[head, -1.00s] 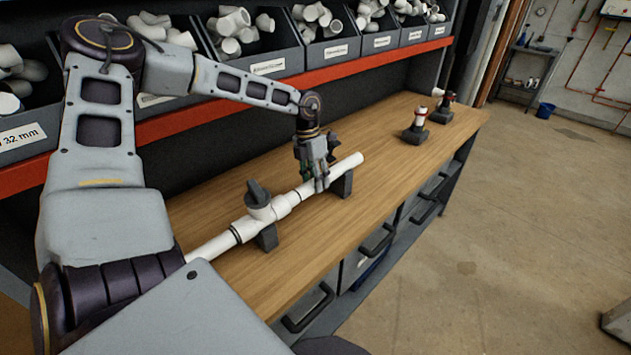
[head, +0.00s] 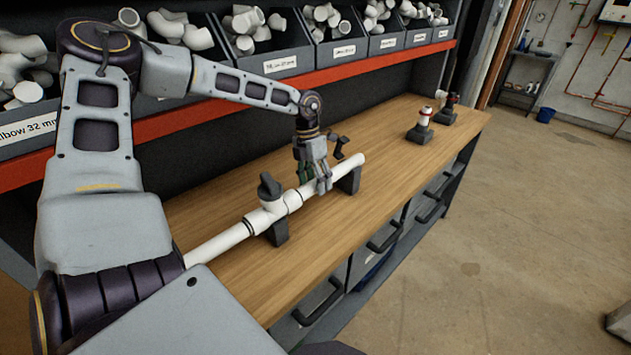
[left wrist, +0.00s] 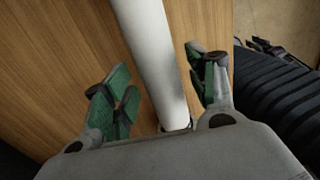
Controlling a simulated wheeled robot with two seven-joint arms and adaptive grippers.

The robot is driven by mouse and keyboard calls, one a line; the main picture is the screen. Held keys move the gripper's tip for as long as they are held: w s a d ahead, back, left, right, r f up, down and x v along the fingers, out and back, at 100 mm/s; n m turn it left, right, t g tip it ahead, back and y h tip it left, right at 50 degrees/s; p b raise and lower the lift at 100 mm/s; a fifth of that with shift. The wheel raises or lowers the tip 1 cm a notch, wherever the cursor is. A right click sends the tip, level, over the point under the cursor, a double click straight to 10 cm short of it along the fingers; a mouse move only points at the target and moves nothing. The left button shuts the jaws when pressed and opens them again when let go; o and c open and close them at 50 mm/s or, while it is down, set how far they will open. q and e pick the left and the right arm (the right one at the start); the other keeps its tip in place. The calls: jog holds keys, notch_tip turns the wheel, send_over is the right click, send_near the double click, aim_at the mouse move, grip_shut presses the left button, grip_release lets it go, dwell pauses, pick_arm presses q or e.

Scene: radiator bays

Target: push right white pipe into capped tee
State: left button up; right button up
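The right white pipe (head: 350,162) lies along the bench on a dark support (head: 348,181); it also shows in the left wrist view (left wrist: 153,55). Its left end meets the white capped tee (head: 283,206). A dark grey piece (head: 268,187) tops the tee, and another white pipe (head: 212,248) meets its left side. How deep the right pipe sits inside the tee is hidden. My right gripper is not in view.
The tee rests in a dark holder (head: 278,233). A black lever-like part (head: 341,146) stands behind the right pipe. Small stands (head: 420,130) are farther right. Fitting bins (head: 275,62) line the back above a red rail (head: 300,87). Bare bench top (head: 385,150) lies right of the pipe.

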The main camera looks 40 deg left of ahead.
pick_arm(q)
jog(key=shift+w, duration=0.15)
jog(key=shift+w+a+r, duration=0.1)
jog(key=shift+a+r, duration=0.1)
jog(key=shift+r, duration=1.05)
notch_tip(320, 180, up, 9)
jog(key=a, duration=0.2)
jog(key=shift+r, duration=0.15)
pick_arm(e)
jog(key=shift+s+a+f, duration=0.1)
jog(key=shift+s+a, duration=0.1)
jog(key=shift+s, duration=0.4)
pick_arm(q)
notch_tip(320, 180, up, 10)
jog(key=p, duration=0.9)
jog(key=shift+p, duration=0.35)
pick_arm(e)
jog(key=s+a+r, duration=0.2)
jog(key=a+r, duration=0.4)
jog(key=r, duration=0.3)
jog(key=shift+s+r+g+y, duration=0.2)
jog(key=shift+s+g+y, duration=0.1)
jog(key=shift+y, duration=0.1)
